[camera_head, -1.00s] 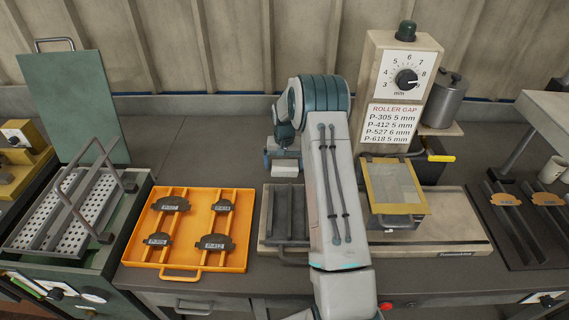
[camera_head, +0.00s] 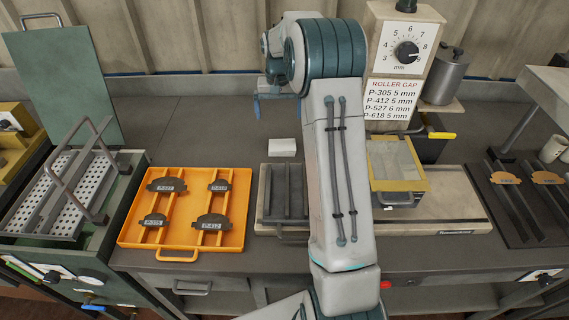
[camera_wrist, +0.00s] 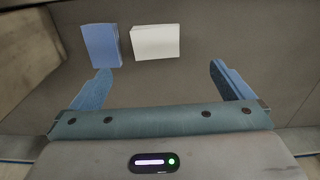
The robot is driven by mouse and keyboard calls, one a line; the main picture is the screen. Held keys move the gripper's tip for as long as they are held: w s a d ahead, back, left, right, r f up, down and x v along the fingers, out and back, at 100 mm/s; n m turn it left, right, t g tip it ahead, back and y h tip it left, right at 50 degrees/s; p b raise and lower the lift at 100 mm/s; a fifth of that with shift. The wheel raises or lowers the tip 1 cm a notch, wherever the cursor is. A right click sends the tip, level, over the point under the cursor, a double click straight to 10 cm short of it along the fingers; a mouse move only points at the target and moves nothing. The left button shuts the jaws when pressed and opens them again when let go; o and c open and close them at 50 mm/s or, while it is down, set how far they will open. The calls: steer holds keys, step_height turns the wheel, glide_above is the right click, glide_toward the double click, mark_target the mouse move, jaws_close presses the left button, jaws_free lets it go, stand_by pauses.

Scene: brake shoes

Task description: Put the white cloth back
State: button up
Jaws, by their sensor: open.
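The white cloth (camera_head: 283,146) is a small folded block lying flat on the dark bench, behind the grooved tray. In the wrist view the white cloth (camera_wrist: 155,42) lies beside a blue folded cloth (camera_wrist: 101,45), with a small gap between them. The blue cloth is not seen in the head view, where my arm covers part of the bench. My gripper (camera_wrist: 162,84) is open and empty, its blue fingers spread, with the cloths beyond the fingertips. In the head view my gripper (camera_head: 272,103) is raised above and behind the white cloth, apart from it, partly hidden by my arm.
An orange tray (camera_head: 240,249) with several labelled brake shoes sits left. A grooved tray (camera_head: 267,200) is in front of the cloth. The roller machine (camera_head: 377,35) and a yellow-framed box (camera_head: 421,185) stand right. A perforated basket (camera_head: 45,225) is far left. Bench behind the orange tray is clear.

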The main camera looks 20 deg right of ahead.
steer(key=s+a+r+n+t, duration=0.1)
steer(key=s+a+r, duration=0.3)
steer(key=s+r, duration=0.3)
steer(key=s+a+r+n+t, duration=0.1)
steer(key=s+a+r, duration=0.3)
steer(key=s, duration=0.5)
steer(key=s+a+n, duration=0.1)
steer(key=s+a, duration=0.1)
steer(key=s, duration=0.7)
steer(key=s+a+f+n+t, duration=0.1)
steer(key=s, duration=0.8)
steer(key=shift+s+a+f, duration=0.15)
steer(key=shift+s+a, duration=0.1)
steer(key=shift+a, duration=0.1)
